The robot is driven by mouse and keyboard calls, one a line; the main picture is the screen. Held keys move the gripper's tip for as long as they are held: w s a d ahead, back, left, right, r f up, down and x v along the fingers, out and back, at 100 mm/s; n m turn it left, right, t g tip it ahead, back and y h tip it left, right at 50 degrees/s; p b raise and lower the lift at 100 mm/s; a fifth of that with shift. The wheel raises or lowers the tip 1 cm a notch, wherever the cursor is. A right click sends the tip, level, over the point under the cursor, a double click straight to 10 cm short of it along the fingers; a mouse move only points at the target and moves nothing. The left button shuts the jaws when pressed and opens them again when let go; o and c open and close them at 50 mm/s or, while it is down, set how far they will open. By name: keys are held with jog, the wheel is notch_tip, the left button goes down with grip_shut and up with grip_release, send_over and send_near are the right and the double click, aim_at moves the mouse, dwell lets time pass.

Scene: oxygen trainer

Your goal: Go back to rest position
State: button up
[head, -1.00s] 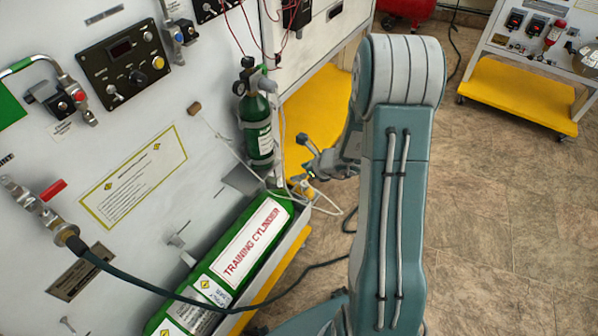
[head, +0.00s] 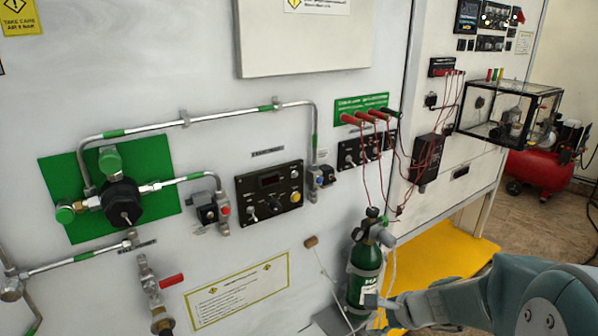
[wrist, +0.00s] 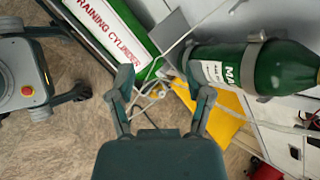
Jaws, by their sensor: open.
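My gripper (wrist: 164,90) is open in the wrist view, its two fingers spread with nothing held between them. The small green oxygen cylinder (wrist: 235,72) lies beyond and to the right of the fingers, held by grey straps. In the head view this small cylinder (head: 365,268) stands strapped upright against the white panel. There my gripper (head: 385,308) shows partly beside its base, with my arm at the lower right. The green training cylinder (wrist: 100,28) with its white label lies at the upper left of the wrist view. A thin pale cord runs near the fingertips.
The white panel (head: 215,145) carries pipes, a black regulator (head: 122,203), a red-handled valve (head: 172,281) and a black control box (head: 270,194). A yellow base (head: 435,250) and red compressor (head: 540,172) are to the right.

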jog(key=s+r+n+h, duration=0.3)
jog(key=s+r+n, duration=0.3)
jog(key=s+n, duration=0.2)
jog(key=s+r+n+h, duration=0.3)
jog(key=s+r+n, duration=0.4)
jog(key=s+n, duration=0.2)
jog(key=shift+s+a+r, duration=0.15)
jog(key=shift+s+a, duration=0.1)
jog(key=shift+s, duration=0.75)
dwell(0.9)
